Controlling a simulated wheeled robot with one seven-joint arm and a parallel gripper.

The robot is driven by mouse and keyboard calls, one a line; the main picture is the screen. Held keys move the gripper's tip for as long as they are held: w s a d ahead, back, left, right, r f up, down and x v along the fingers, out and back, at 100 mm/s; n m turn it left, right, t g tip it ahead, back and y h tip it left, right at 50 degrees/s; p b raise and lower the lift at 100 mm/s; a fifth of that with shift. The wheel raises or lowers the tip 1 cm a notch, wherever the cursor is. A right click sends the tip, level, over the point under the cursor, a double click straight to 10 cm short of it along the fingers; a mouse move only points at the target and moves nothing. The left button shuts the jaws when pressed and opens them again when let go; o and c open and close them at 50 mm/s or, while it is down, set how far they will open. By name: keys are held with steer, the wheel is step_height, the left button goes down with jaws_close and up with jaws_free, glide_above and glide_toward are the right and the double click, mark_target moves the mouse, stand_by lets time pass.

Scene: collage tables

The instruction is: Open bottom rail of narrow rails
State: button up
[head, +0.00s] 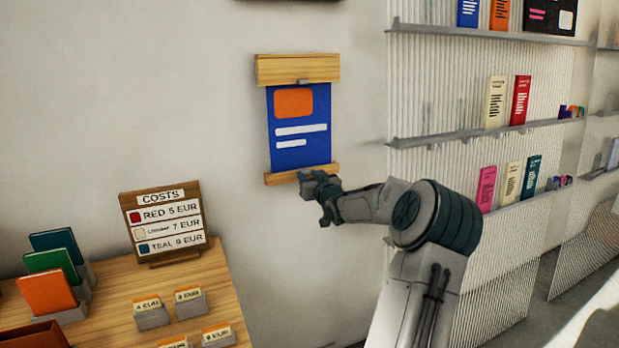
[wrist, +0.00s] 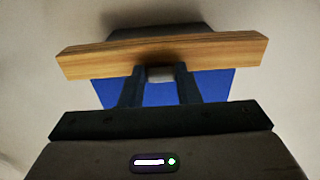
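A blue poster (head: 299,125) hangs on the wall between two narrow wooden rails. The top rail (head: 297,69) has a small grey tab at its lower edge. The bottom rail (head: 288,177) runs along the poster's lower edge; it also shows close up in the wrist view (wrist: 220,48). My gripper (head: 310,184) is at the bottom rail, right of its middle. In the wrist view, my gripper's fingers (wrist: 160,84) stand apart on either side of a small grey tab (wrist: 160,73) at the rail's edge. Whether they press on it cannot be told.
A wooden table (head: 115,292) at lower left holds a COSTS sign (head: 163,222), coloured cards in holders and small price cards. Ribbed panels with narrow shelves (head: 484,133) of booklets stand to the right. The wall around the poster is bare.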

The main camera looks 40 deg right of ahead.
steer(key=c, duration=0.4)
steer(key=shift+o, duration=0.2)
